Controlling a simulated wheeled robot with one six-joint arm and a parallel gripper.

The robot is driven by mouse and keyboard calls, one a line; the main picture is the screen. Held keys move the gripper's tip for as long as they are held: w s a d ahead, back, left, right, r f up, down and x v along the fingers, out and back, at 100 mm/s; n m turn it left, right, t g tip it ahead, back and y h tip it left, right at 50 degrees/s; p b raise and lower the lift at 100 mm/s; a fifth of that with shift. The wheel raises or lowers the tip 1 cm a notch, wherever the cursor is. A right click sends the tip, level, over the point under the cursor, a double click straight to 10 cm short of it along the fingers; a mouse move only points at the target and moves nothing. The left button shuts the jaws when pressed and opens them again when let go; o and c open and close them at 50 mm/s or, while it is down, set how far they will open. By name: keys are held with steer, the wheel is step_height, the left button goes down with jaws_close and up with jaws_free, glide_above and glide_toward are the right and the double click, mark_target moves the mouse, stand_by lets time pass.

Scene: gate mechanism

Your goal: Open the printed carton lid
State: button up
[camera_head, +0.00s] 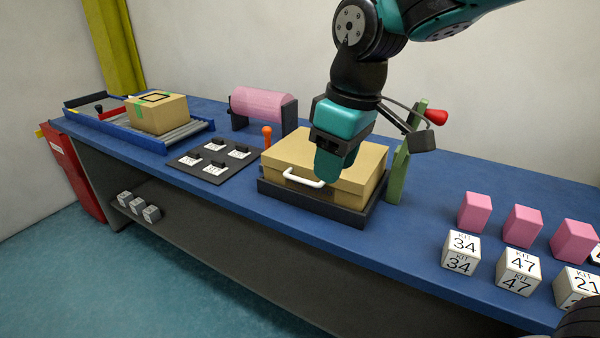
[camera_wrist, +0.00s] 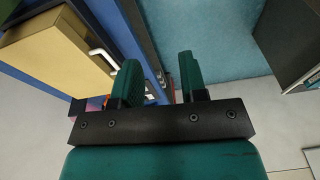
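A tan carton (camera_head: 360,187) sits in a black tray (camera_head: 310,207) on the blue bench in the head view. Its lid (camera_head: 290,147) lies flat and closed, and a white handle (camera_head: 303,180) is on its front. No print is readable on the lid. My gripper (camera_head: 335,168) points down over the front part of the carton and hides part of the lid. In the wrist view, my gripper (camera_wrist: 160,80) has its two fingers apart with nothing between them.
A green post (camera_head: 399,172) and a red-knobbed lever (camera_head: 435,116) stand right of the carton. An orange-topped lever (camera_head: 267,134), a switch panel (camera_head: 212,158) and a pink roller (camera_head: 262,103) are to its left. Several pink and KIT-labelled blocks (camera_head: 518,268) stand at the right.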

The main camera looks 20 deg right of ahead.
steer(key=w+r+h, duration=0.1)
steer(key=w+h, duration=0.1)
steer(key=w, duration=0.9)
steer(key=h, duration=0.1)
glide_toward(299, 178)
steer(key=shift+n, duration=0.4)
steer(key=f, duration=0.5)
steer(key=w+d+f, duration=0.1)
steer(key=f, duration=0.2)
steer(key=shift+d+f+p, duration=0.1)
steer(key=shift+f+p, duration=0.1)
steer(key=shift+p, duration=0.2)
steer(key=c, duration=0.7)
